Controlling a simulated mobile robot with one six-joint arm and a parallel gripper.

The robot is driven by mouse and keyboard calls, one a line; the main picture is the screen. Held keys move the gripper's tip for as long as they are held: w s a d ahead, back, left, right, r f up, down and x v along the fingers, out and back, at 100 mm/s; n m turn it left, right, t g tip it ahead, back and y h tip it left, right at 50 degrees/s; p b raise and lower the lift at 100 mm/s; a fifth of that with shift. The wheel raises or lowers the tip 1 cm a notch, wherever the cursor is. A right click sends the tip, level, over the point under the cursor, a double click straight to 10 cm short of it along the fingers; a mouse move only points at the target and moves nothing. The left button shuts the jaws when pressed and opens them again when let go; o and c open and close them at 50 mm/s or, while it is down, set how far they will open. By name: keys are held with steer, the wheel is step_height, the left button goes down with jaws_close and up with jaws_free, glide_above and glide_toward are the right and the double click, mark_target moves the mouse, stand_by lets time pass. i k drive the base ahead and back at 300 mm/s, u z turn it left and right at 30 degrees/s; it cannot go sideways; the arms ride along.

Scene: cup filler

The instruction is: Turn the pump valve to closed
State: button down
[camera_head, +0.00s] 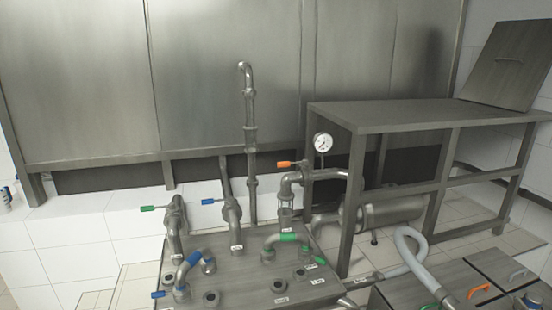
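I cannot tell which handle is the pump valve; the labels are too small to read. An orange valve handle (285,164) sticks out left from the pipe near a round pressure gauge (323,142). A green handle (150,208) and a blue handle (210,201) stick out left from two upright pipes. Another blue handle (160,294) is low at the front left. A metal cylinder (395,211), perhaps the pump, lies under the steel table. My gripper is not in view.
A steel manifold box (250,280) carries several pipes, ports and a green-marked bent pipe (285,238). A steel table (430,115) stands at right. A grey hose (410,252) runs to lidded boxes with green and orange handles (518,275). Steel panels close the back.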

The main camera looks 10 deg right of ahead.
mark_target(305, 162)
steer(key=u, duration=0.4)
steer(key=i, duration=0.45)
steer(key=u, duration=0.25)
